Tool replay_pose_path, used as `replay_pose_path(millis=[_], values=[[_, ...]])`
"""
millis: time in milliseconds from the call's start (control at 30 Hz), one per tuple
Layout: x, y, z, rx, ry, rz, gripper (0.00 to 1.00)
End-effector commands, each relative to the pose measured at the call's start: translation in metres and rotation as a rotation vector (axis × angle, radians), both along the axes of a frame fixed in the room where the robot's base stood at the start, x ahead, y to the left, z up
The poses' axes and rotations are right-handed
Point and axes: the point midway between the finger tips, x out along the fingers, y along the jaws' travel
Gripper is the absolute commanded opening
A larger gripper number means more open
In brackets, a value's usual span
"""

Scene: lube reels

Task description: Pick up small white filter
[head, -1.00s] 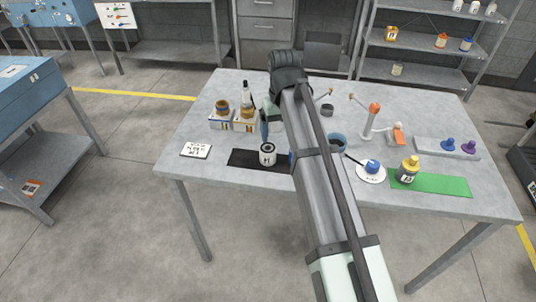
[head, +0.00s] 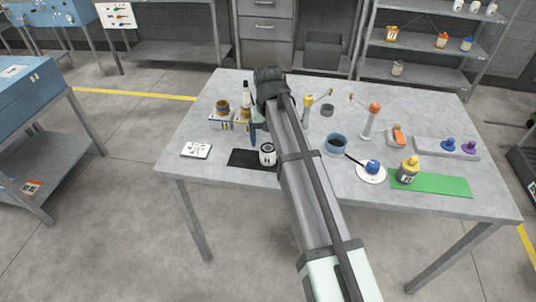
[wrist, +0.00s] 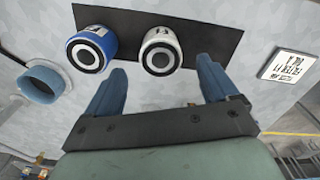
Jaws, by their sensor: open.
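The small white filter (head: 267,155) stands on the black mat (head: 241,158) at the table's front, just left of my arm. In the wrist view the white filter (wrist: 159,54) shows its dark ringed top and a small label. A blue filter (wrist: 92,50) stands to its left on the same mat (wrist: 216,40); my arm hides it in the head view. My gripper (wrist: 162,69) is open and empty, its blue fingers spread to either side of the white filter's line. The fingers look apart from it. In the head view one blue finger shows above and behind the filter.
A blue cup (head: 336,145) stands right of my arm. Bottles in a box (head: 224,120) stand behind left, and a labelled white card (head: 196,150) lies left. A white disc (head: 371,173), a yellow-capped bottle (head: 408,170) and a green mat (head: 448,185) are right.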

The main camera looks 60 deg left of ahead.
Motion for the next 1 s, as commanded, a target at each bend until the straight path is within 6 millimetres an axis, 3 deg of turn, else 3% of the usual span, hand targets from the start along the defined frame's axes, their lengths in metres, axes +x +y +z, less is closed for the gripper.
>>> replay_pose_path(millis=[167,500,733,1000], values=[[-0.001,-0.001,-0.010,-0.001,0.000,0.000,0.87],[-0.002,-0.002,-0.050,0.000,-0.001,0.001,0.87],[-0.002,-0.002,-0.051,0.001,-0.002,0.002,0.87],[-0.002,-0.001,-0.051,0.002,-0.001,0.002,0.62]])
